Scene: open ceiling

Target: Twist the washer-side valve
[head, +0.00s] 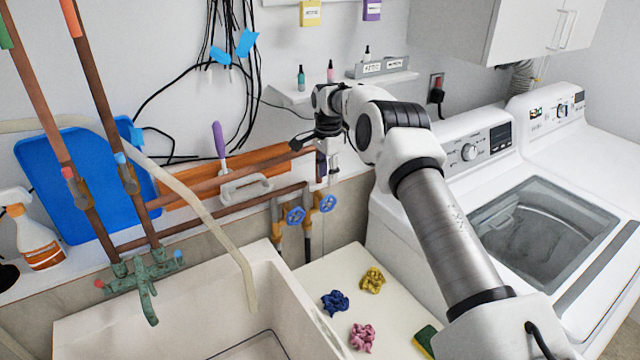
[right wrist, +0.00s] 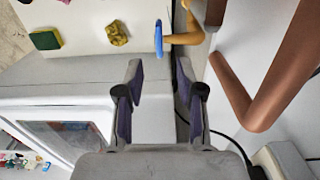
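Two blue valve wheels sit on brass fittings below the copper pipes in the head view. The washer-side valve (head: 328,203) is the right one, nearer the washer, and the other valve (head: 295,216) is to its left. My right gripper (head: 328,172) hangs by the wall just above the washer-side valve. In the right wrist view, a blue wheel (right wrist: 158,38) shows nearly edge-on on its brass stem, beyond the fingertips and between their lines. The right gripper (right wrist: 160,72) is open and empty, apart from the wheel. My left gripper is not in view.
A copper pipe (head: 250,211) runs along the wall beside the valves. The washer (head: 460,195) stands right, the sink (head: 190,320) left. Blue, yellow and pink cloths and a sponge (head: 425,340) lie on the white surface below. A shelf (head: 345,87) is above.

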